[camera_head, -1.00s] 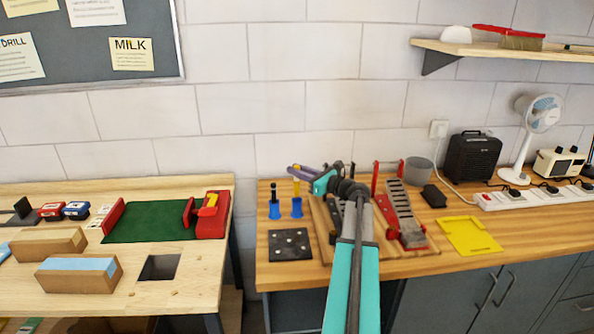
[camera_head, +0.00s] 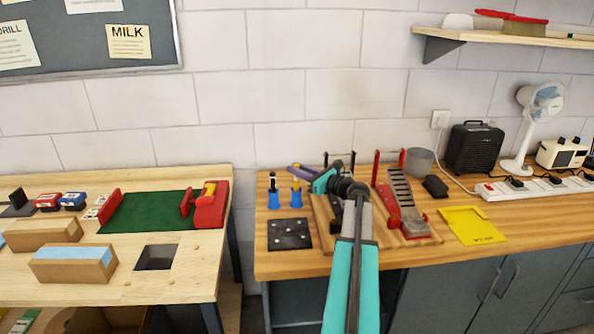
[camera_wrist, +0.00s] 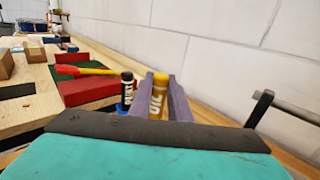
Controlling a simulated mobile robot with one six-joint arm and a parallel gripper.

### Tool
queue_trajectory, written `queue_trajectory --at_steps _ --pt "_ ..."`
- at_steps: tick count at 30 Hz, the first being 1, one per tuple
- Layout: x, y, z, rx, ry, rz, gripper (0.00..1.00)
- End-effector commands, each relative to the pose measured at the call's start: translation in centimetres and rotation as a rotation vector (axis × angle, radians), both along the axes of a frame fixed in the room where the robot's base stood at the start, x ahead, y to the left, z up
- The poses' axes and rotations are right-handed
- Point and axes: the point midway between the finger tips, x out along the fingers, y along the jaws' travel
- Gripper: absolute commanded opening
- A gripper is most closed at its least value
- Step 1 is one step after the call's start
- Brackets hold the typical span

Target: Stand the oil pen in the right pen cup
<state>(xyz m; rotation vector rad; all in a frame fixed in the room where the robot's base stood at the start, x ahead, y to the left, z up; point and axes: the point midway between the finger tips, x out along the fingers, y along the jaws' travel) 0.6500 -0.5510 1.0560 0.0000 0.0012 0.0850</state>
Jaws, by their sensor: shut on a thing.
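The oil pen is yellow and shows in the head view (camera_head: 296,184). In the wrist view the oil pen (camera_wrist: 159,95), lettered OIL, is upright between the purple fingers. My gripper (camera_head: 294,170) is shut on its upper part, and it also shows in the wrist view (camera_wrist: 160,84). The right pen cup (camera_head: 297,199) is blue and directly below the pen. The pen's lower end meets the cup's mouth and appears to be inside; its tip is hidden. The left pen cup (camera_head: 274,201) is blue and holds a black pen (camera_head: 273,181), also in the wrist view (camera_wrist: 128,90).
A dark square plate (camera_head: 289,234) lies in front of the cups. A red-framed rack (camera_head: 402,196) and a grey cup (camera_head: 419,161) stand to the right. The left bench carries a red and green fixture (camera_head: 150,215). A gap separates the benches.

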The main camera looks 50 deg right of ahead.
Motion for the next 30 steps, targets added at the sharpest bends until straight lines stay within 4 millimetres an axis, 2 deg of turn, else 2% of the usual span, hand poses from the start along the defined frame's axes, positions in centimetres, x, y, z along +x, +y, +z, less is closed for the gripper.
queue_trajectory --at_steps 8,9,12,23,30 --pt "0.0 0.0 0.0 0.0 0.0 0.001 0.07" --pt "0.0 0.0 0.0 0.0 0.0 0.001 0.22" --pt "0.0 0.0 0.0 0.0 0.0 0.001 0.39" --pt "-0.1 0.1 0.0 0.0 0.0 0.001 0.39" --pt "-1.7 0.0 -0.1 0.0 0.0 -0.001 0.39"
